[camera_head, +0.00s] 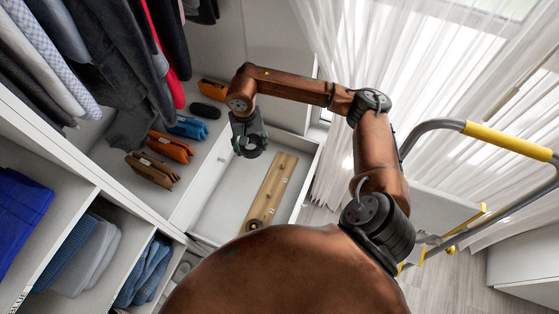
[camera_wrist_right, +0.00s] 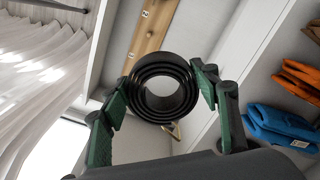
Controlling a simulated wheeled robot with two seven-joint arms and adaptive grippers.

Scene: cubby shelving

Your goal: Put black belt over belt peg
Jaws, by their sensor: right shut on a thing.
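A black belt (camera_wrist_right: 161,88), rolled in a coil, is held between the two green-padded fingers of my right gripper (camera_wrist_right: 163,92) in the right wrist view. In the head view my right gripper (camera_head: 250,146) hangs above the open white drawer, up and left of the wooden peg board (camera_head: 273,187). The belt is hard to make out there. The board lies in the drawer with small pegs along it, and it also shows behind the belt in the right wrist view (camera_wrist_right: 153,32). The belt is apart from the board. My left gripper is out of view.
Orange (camera_head: 169,147), blue (camera_head: 188,128) and brown (camera_head: 152,169) pouches lie on the shelf left of the drawer. Clothes hang at upper left. A yellow-gripped rail (camera_head: 508,139) and curtains are at right.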

